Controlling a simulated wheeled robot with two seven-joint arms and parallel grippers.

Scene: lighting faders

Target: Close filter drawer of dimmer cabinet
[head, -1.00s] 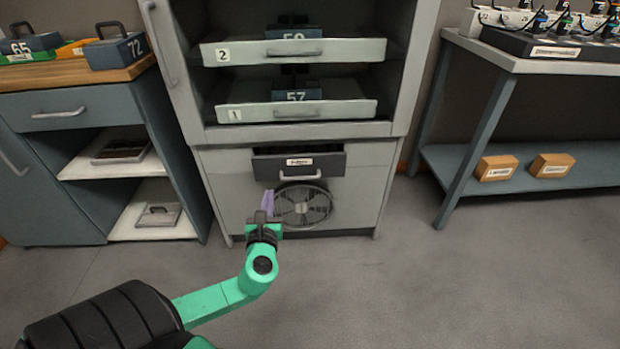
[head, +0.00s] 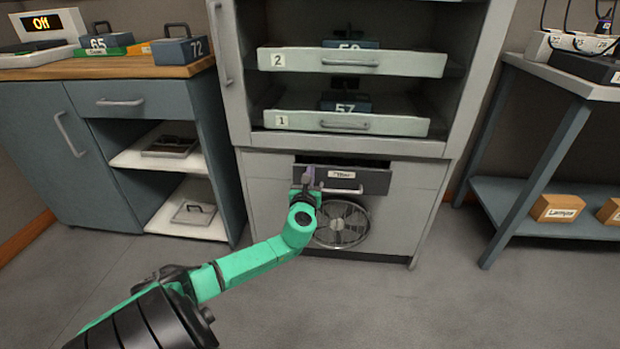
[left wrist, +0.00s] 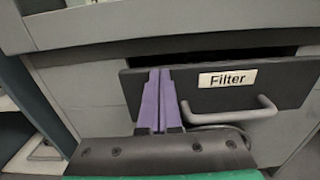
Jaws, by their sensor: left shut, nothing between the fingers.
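The dark filter drawer (head: 367,180) sits low in the grey dimmer cabinet (head: 268,166), above a round fan grille. It stands partly open, with a dark gap above its front. In the left wrist view the drawer front (left wrist: 290,92) carries a "Filter" label and a grey bar handle (left wrist: 262,111). My left gripper (head: 308,178) is at the left part of the drawer front. Its purple fingers (left wrist: 158,98) are shut and empty, left of the label and handle. I cannot tell whether they touch the front. My right gripper is not in view.
Two light trays, 1 (head: 300,122) and 2 (head: 300,60), stick out above the drawer. A blue-grey workbench (head: 150,98) stands left, and a table with a lower shelf (head: 500,200) stands right. The floor in front is clear.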

